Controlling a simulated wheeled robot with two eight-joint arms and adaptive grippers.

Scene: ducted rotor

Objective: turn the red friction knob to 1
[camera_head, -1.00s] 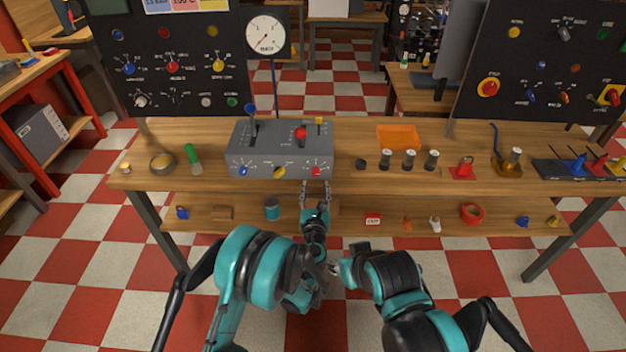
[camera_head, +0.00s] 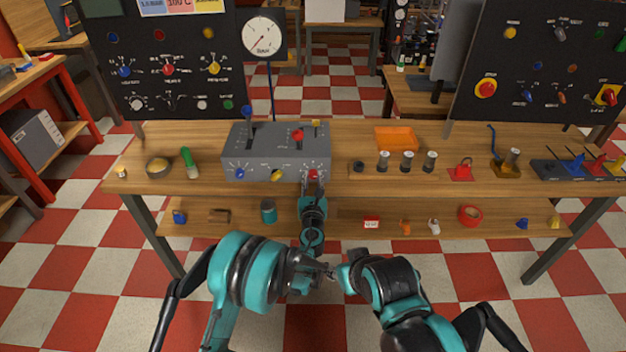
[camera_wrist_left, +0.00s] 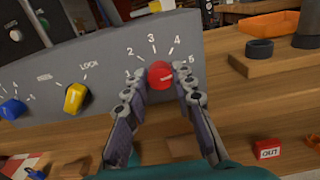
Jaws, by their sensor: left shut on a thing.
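The red friction knob (camera_head: 313,174) is at the right end of the front face of the grey control box (camera_head: 290,160). In the left wrist view the red knob (camera_wrist_left: 160,75) sits below a printed scale from 1 to 5, with a small pale mark on its face. My left gripper (camera_head: 313,184) reaches up to it from below. Its fingers (camera_wrist_left: 161,92) are shut on the knob, one on each side, and the left finger partly covers the area near the 1. Where the knob points is hard to tell. My right gripper (camera_head: 333,270) is low in the middle, small and unclear.
A yellow knob (camera_wrist_left: 75,97) and a blue knob (camera_wrist_left: 13,109) are left of the red one on the same face. Levers stand on the box top. Dark cylinders (camera_head: 407,160) stand right of the box. The lower shelf (camera_head: 340,218) runs beneath.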

